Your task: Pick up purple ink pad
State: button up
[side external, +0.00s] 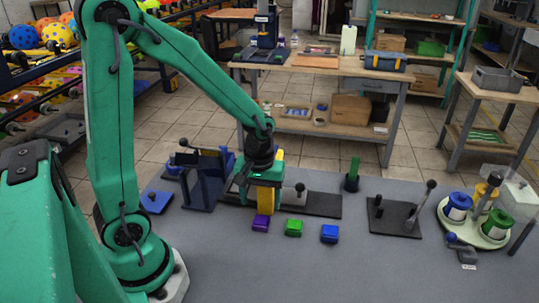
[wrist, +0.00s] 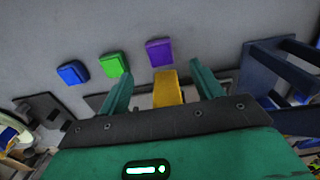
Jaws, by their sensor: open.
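The purple ink pad (side external: 261,223) is a small block lying on the grey table, at the left end of a row of three pads in the side view. In the wrist view the purple ink pad (wrist: 160,52) lies just beyond the fingertips, roughly midway between the fingers. My gripper (wrist: 163,80) is open, with its two green fingers apart and not touching the pad. In the side view my gripper (side external: 258,190) is behind the purple pad, by a yellow block (side external: 266,202). The yellow block (wrist: 167,90) shows between the fingers in the wrist view.
A green pad (side external: 293,228) and a blue pad (side external: 329,233) lie right of the purple one. A dark blue stand (side external: 203,182) is left of my gripper. A dark plate with a lever (side external: 395,215) and a round holder (side external: 470,236) stand to the right. The front table area is clear.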

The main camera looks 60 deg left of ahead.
aim_at(261, 221)
jog(key=shift+f, duration=1.2)
jog(key=shift+s+f, duration=0.1)
jog(key=shift+f, duration=2.5)
jog(key=c, duration=1.1)
